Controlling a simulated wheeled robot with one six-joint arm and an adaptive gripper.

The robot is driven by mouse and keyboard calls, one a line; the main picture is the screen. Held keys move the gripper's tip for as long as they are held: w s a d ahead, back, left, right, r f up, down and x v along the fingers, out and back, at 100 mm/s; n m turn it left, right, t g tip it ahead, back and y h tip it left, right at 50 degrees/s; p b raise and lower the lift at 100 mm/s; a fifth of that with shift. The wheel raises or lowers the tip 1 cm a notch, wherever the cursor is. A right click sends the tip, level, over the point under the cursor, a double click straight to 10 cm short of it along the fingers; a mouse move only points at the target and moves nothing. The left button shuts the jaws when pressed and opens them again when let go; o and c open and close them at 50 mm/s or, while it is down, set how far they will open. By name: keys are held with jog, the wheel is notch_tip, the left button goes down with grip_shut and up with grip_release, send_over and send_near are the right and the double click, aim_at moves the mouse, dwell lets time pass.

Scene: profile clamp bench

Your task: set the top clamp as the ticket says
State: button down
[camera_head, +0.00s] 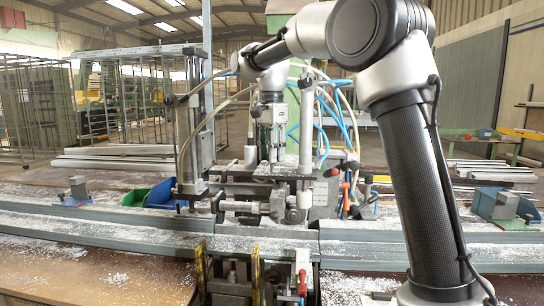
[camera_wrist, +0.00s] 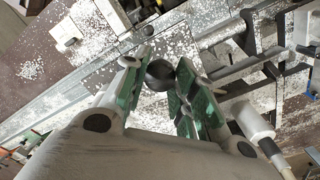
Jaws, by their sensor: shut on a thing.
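My gripper (camera_head: 273,156) points down over the middle of the clamp bench. In the wrist view its green-padded fingers (camera_wrist: 165,88) are closed around a dark round knob (camera_wrist: 160,74), which shows between their tips. The knob cannot be made out in the head view. A vertical clamp cylinder (camera_head: 305,135) with a pale lower end stands just right of my gripper. Another upright cylinder unit (camera_head: 193,135) stands to its left. I cannot tell which part the top clamp is, and I see no readable ticket.
Long grey profile rails (camera_head: 110,225) cross the bench, strewn with pale chips. Blue and clear hoses (camera_head: 338,115) hang right of my gripper. A red-handled clamp (camera_head: 302,275) stands in front.

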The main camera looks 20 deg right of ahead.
jog(key=c, duration=1.1)
grip_release()
jog(key=shift+r, duration=0.2)
notch_tip(320, 180, up, 12)
